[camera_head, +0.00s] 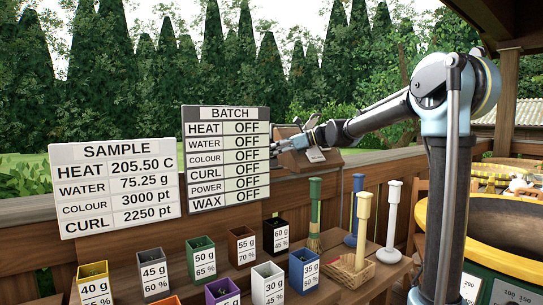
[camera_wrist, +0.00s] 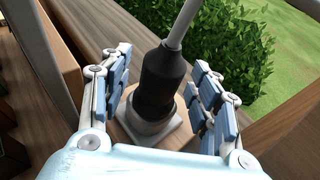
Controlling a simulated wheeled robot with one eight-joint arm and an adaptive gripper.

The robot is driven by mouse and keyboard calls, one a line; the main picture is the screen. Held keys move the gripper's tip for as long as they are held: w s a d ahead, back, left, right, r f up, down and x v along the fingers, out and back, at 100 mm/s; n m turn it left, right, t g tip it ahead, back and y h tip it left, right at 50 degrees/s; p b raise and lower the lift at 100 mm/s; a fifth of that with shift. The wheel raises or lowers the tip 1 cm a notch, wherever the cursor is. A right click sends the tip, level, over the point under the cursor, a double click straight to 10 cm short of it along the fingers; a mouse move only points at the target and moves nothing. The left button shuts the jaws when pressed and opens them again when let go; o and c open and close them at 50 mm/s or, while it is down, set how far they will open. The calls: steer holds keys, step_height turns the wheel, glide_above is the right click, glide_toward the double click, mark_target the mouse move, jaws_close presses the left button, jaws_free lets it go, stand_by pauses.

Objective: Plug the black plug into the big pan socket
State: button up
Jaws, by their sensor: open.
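The black plug (camera_wrist: 160,80) stands upright between my fingers in the wrist view, with a grey cable rising from its top. Its lower end meets a round grey socket on a square pale base (camera_wrist: 172,140); I cannot tell how deep it sits. My gripper (camera_wrist: 165,95) is open, with blue-padded fingers on both sides of the plug and gaps beside it. In the head view my gripper (camera_head: 279,146) is beside the right edge of the BATCH board, at a wooden stand; the plug is not clear there. A big dark pan with a yellow rim (camera_head: 427,216) is at the right.
The BATCH board (camera_head: 227,157) reads OFF on every line. The SAMPLE board (camera_head: 115,187) stands left of it. Several labelled boxes, brushes and coloured posts crowd the wooden bench below. A wooden rail (camera_head: 370,160) runs behind, with a hedge beyond.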

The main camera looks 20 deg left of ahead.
steer(key=shift+a, duration=0.1)
steer(key=shift+c, duration=0.5)
steer(key=c, duration=1)
steer(key=shift+o, duration=0.2)
step_height(320, 180, up, 10)
steer(key=shift+r, duration=0.2)
steer(key=shift+r, duration=2.5)
steer(key=shift+w, duration=0.15)
